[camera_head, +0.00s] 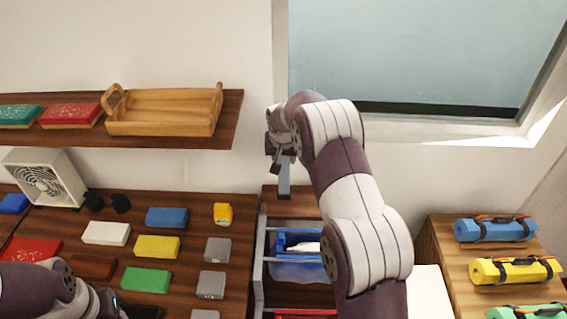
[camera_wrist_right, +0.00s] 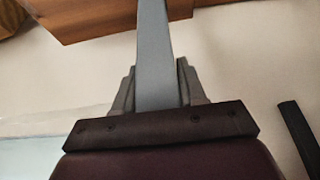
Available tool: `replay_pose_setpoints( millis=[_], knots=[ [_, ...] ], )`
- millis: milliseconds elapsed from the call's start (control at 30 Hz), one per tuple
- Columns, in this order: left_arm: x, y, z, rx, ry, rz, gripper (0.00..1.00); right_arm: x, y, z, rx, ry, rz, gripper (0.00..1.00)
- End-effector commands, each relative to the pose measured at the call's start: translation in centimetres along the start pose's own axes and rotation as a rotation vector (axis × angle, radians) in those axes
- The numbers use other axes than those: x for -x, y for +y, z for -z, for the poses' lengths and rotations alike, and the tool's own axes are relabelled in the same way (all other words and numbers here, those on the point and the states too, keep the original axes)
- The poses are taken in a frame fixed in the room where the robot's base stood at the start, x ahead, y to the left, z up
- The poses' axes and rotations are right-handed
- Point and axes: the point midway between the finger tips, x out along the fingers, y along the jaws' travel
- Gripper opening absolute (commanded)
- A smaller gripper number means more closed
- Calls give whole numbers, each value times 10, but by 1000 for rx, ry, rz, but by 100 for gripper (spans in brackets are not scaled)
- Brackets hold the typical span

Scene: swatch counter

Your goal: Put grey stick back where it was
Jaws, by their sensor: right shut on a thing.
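The grey stick (camera_head: 284,178) is long, flat and narrow. My right gripper (camera_head: 283,157) is shut on it and holds it in the air in front of the wall, above the dark wooden counter. In the head view the stick hangs roughly upright below the jaws. In the right wrist view the stick (camera_wrist_right: 154,50) runs up out of the picture from between the two fingers (camera_wrist_right: 155,88). Its far end is cut off there. My left arm lies at the lower left of the head view; its gripper does not show.
Below the stick, a blue bin (camera_head: 298,271) stands in a grey-railed rack (camera_head: 259,262). Several coloured blocks, such as a yellow one (camera_head: 156,246), lie left of it. A shelf (camera_head: 190,140) bears a wooden tray (camera_head: 165,126). Rolled mats (camera_head: 495,229) lie at right.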

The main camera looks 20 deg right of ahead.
Motion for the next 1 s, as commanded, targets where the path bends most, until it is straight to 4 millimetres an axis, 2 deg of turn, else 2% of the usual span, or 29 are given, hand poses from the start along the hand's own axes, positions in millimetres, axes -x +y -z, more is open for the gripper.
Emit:
replay_pose_setpoints(
  millis=[167, 300, 633, 667, 700, 733, 1000],
  knots=[
    [19, 0, 2, 0, 0, 0, 40, -22, -2, -9, 2, -5, -2, 16],
    [22, 0, 3, 0, 0, 0, 40, -38, -2, -15, 1, -1, 0, 16],
    [14, 0, 2, 0, 0, 0, 40, -44, -2, -17, 0, 0, 0, 16],
    [16, 0, 2, 0, 0, 0, 40, -42, -2, -17, 0, 0, 0, 47],
    [16, 0, 2, 0, 0, 0, 40, -42, -2, -17, 0, -1, 0, 60],
    [16, 0, 2, 0, 0, 0, 40, -42, -2, -17, 1, -1, 0, 66],
    [17, 0, 2, 0, 0, 0, 40, -41, -2, -16, 1, -1, 0, 66]
  ],
)
